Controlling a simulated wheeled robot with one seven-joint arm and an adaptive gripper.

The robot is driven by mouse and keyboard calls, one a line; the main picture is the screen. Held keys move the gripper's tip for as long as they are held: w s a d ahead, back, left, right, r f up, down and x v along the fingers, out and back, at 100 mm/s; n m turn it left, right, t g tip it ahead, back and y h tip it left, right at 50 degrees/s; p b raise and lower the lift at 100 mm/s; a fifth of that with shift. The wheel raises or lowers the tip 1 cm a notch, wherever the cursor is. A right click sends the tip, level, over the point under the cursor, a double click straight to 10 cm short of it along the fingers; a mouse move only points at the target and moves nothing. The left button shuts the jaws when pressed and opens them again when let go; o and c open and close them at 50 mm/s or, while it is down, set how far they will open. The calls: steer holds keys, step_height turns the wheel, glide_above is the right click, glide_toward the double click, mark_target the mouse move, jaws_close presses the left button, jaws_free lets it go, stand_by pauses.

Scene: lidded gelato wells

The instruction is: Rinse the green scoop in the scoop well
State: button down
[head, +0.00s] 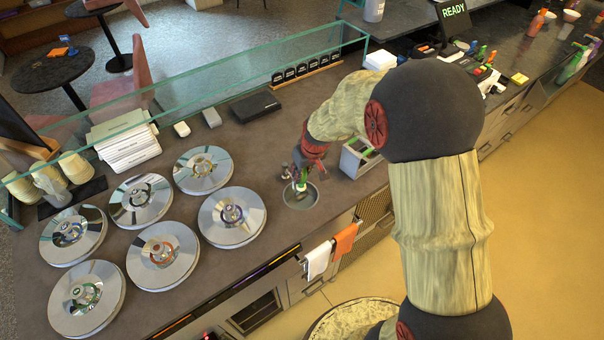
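The scoop well (311,204) is a round metal-rimmed opening in the counter, near its front edge. My gripper (301,186) points down right over the well. A small green part of the green scoop (302,188) shows between its fingers, and the gripper looks shut on it. The scoop's lower end is at or inside the well's mouth. The bowl is too small and hidden to make out, and I cannot tell whether it touches water or the wall.
Several round metal lids (232,216) cover the gelato wells to the left. White and orange towels (318,260) hang at the front. A glass guard (230,75) runs along the back.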

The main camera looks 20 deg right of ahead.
step_height(320, 180, up, 11)
steer(key=p, duration=0.5)
steer(key=shift+r+p, duration=0.2)
steer(key=shift+p, duration=0.1)
steer(key=shift+d, duration=0.15)
